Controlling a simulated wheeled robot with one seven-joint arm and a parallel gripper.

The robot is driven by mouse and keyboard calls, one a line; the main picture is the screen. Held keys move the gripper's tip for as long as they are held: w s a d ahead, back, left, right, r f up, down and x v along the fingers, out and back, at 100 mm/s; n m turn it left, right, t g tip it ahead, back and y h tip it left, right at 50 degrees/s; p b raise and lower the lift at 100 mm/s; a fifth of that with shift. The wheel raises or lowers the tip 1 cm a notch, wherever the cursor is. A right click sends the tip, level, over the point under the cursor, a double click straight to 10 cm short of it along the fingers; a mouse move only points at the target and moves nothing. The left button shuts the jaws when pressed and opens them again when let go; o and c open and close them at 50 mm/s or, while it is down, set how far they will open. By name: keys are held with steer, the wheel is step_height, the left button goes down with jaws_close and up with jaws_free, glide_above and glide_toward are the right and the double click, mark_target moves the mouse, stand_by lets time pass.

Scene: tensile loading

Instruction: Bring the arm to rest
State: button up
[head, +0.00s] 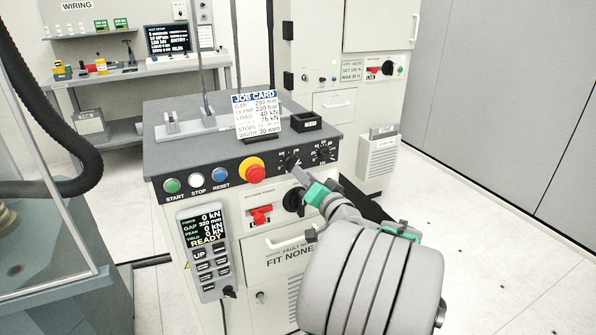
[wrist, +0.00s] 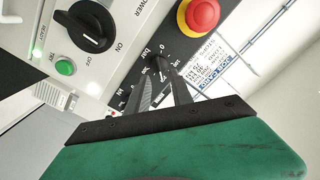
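My gripper (head: 298,168) is at the front panel of the grey-topped console (head: 190,151), at a small black knob (head: 289,160) right of the red emergency button. My arm reaches up from the lower right. In the wrist view, the two dark fingers (wrist: 160,80) stand a small gap apart, with their tips at the knob (wrist: 158,62). I cannot tell whether they touch or grip it. The green gripper body (wrist: 180,150) fills the bottom of that view.
The emergency button (head: 252,170), a red switch (head: 261,215) and a black rotary switch (head: 294,201) are close by. A job card (head: 255,115) and a black tray (head: 306,121) stand on top. A pendant (head: 204,250) hangs at left. Floor (head: 480,240) is clear at right.

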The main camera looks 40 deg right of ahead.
steer(key=shift+v, duration=1.1)
steer(key=w+a+f+n+g+y+p, duration=0.1)
steer(key=w+a+n+g+y+p, duration=0.25)
steer(key=a, duration=0.65)
steer(key=w+a+f+n+g+y+p, duration=0.1)
steer(key=w+a+n+g+y+p, duration=0.2)
steer(key=a, duration=0.8)
steer(key=s+a+r+n+g+h+p, duration=0.1)
steer(key=s+a+n+g+p, duration=0.4)
steer(key=s+a, duration=0.8)
steer(key=s+g+p, duration=0.2)
steer(key=s, duration=0.1)
steer(key=shift+s+g, duration=0.3)
steer(key=shift+g, duration=0.05)
steer(key=shift+a+h, duration=0.1)
steer(key=shift+h, duration=0.15)
